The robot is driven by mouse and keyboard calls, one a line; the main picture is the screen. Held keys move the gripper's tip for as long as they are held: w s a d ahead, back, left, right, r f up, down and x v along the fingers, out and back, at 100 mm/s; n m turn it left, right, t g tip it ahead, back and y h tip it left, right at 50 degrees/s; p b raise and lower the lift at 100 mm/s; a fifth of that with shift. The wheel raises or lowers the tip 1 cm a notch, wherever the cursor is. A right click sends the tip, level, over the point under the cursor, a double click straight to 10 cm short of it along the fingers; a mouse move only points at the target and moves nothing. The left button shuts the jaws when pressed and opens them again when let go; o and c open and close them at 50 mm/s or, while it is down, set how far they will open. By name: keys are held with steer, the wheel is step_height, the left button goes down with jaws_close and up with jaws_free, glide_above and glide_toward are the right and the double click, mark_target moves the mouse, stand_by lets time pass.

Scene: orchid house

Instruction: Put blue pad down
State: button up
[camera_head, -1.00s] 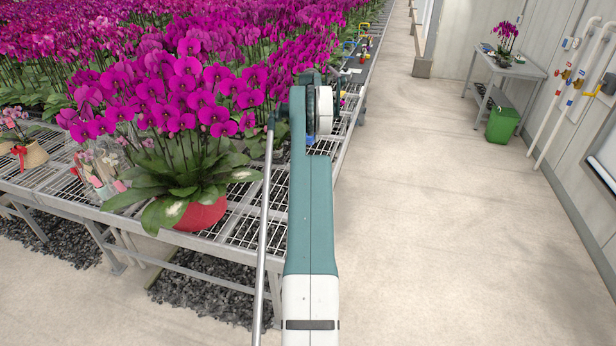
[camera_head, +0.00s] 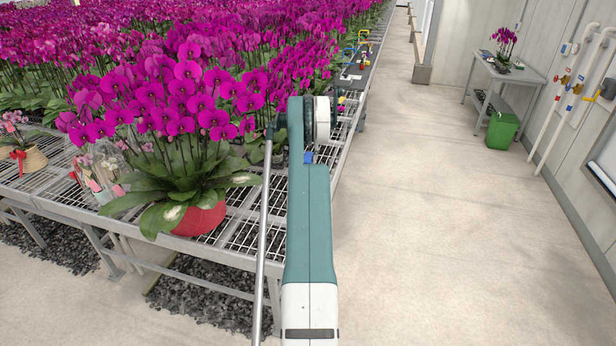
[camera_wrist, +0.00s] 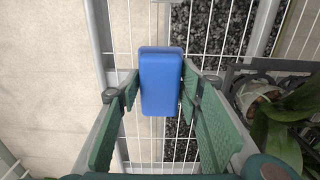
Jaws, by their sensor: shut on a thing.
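The blue pad (camera_wrist: 161,80) is a smooth blue block between the two green fingers of my gripper (camera_wrist: 161,92) in the wrist view. My gripper is shut on its sides. The pad is over the white wire mesh of the bench (camera_wrist: 213,62), close to the bench's edge rail. I cannot tell whether it touches the mesh.
A large magenta orchid in a red pot (camera_head: 200,217) stands on the bench (camera_head: 243,233) left of my arm. Leaves (camera_wrist: 275,130) and a pale pot lie right of my gripper in the wrist view. The aisle floor (camera_head: 430,220) is clear. A side table (camera_head: 517,71) and green bin (camera_head: 501,131) stand far right.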

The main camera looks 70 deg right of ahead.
steer(key=shift+f, duration=2.75)
steer(key=shift+f, duration=0.1)
steer(key=shift+f+b, duration=0.3)
steer(key=shift+f, duration=1.5)
steer(key=shift+f, duration=0.1)
steer(key=o, duration=0.9)
steer(key=shift+o, duration=0.3)
step_height(320, 180, up, 12)
steer(key=shift+r+p, duration=0.15)
steer(key=shift+p, duration=0.25)
